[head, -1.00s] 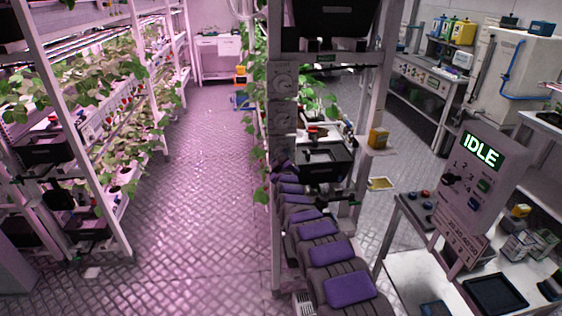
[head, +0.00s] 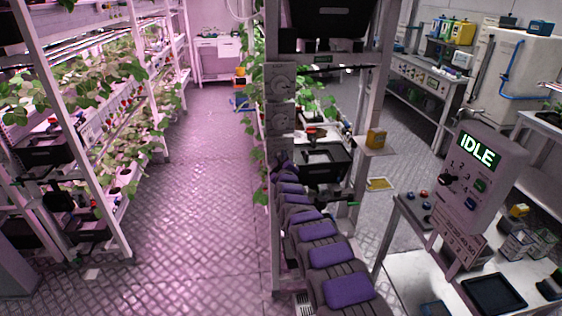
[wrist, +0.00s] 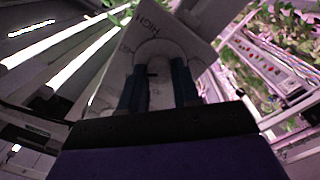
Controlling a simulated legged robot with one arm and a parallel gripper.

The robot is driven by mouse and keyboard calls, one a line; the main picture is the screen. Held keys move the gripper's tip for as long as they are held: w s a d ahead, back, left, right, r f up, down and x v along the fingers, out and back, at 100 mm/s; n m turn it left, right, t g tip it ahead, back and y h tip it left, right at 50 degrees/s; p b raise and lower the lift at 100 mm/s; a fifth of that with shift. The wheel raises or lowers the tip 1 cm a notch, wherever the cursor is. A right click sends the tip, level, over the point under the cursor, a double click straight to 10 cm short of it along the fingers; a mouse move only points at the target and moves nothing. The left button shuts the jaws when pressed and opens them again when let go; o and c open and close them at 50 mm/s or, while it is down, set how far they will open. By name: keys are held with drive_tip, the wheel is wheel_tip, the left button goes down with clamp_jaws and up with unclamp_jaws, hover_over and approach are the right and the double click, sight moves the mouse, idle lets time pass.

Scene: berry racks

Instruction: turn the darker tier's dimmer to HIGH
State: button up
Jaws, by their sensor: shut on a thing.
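In the wrist view, the two blue fingers of my gripper (wrist: 157,80) are closed on a pale round dimmer knob (wrist: 157,94). A short dark mark shows on the knob. The knob sits on a pale dimmer panel (wrist: 180,35) with the word HIGH near its upper left; the other lettering is hard to read. In the head view, two dimmer panels (head: 281,84) (head: 281,119) show one above the other on the rack post. My gripper (head: 281,160) is at the post below them, small and partly hidden by my arm.
A planted rack (head: 90,130) stands on the left, with a clear aisle floor (head: 205,190) beside it. A black tray (head: 322,160) lies close right of the post. An IDLE control box (head: 478,178) stands at the right. Lit tubes (wrist: 70,65) show in the wrist view.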

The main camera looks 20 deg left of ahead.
drive_tip(key=shift+f+m+p, duration=0.25)
drive_tip(key=shift+m+p, duration=0.2)
drive_tip(key=shift+m, duration=0.05)
drive_tip(key=m+p, duration=0.2)
drive_tip(key=m, duration=0.1)
drive_tip(key=shift+s, duration=0.1)
drive_tip(key=m+p, duration=0.4)
drive_tip(key=m, duration=0.3)
drive_tip(key=shift+g, duration=0.3)
drive_tip(key=m+p, duration=0.2)
drive_tip(key=m, duration=0.2)
drive_tip(key=shift+m+p, duration=0.3)
drive_tip(key=shift+m, duration=0.1)
drive_tip(key=o, duration=1)
drive_tip(key=shift+c, duration=0.2)
drive_tip(key=shift+o, duration=0.4)
drive_tip(key=shift+r, duration=0.15)
